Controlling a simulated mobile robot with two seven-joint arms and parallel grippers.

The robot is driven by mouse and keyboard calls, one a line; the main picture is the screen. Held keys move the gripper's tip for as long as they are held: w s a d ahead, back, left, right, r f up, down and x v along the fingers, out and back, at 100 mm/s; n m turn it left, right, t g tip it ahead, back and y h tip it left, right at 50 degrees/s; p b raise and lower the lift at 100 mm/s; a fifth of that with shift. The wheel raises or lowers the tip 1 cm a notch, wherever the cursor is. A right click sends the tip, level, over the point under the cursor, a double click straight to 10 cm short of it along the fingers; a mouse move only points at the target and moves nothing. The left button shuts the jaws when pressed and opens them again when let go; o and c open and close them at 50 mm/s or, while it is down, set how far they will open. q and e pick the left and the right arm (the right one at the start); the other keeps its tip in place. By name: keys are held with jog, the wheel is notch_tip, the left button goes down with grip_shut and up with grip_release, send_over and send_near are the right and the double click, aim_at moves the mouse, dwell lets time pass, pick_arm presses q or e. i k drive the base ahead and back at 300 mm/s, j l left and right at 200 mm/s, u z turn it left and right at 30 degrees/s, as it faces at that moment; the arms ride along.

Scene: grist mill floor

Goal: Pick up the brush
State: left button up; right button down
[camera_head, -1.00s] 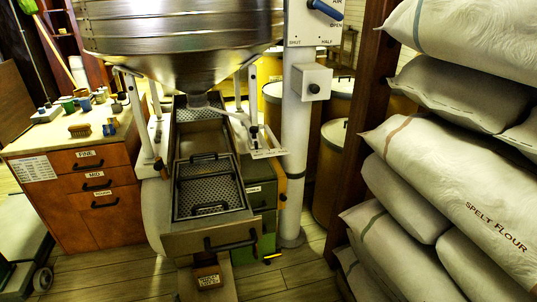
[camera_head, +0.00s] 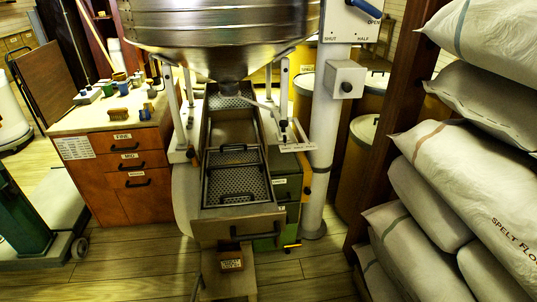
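A small brown brush (camera_head: 119,115) with a wooden-looking back and paler bristles lies on the pale top of the drawer cabinet (camera_head: 80,123), near its front edge. It is in the left part of the head view, and nothing covers it. Neither of my grippers shows in this view.
Several small cups and blocks (camera_head: 108,90) stand behind the brush. A metal hopper (camera_head: 215,38) hangs over a sieve machine (camera_head: 237,182) right of the cabinet. Stacked flour sacks (camera_head: 470,180) fill the right side. A green wheeled scale (camera_head: 25,215) stands at left.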

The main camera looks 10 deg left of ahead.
aim_at(121, 113)
jog(key=u, duration=1.3)
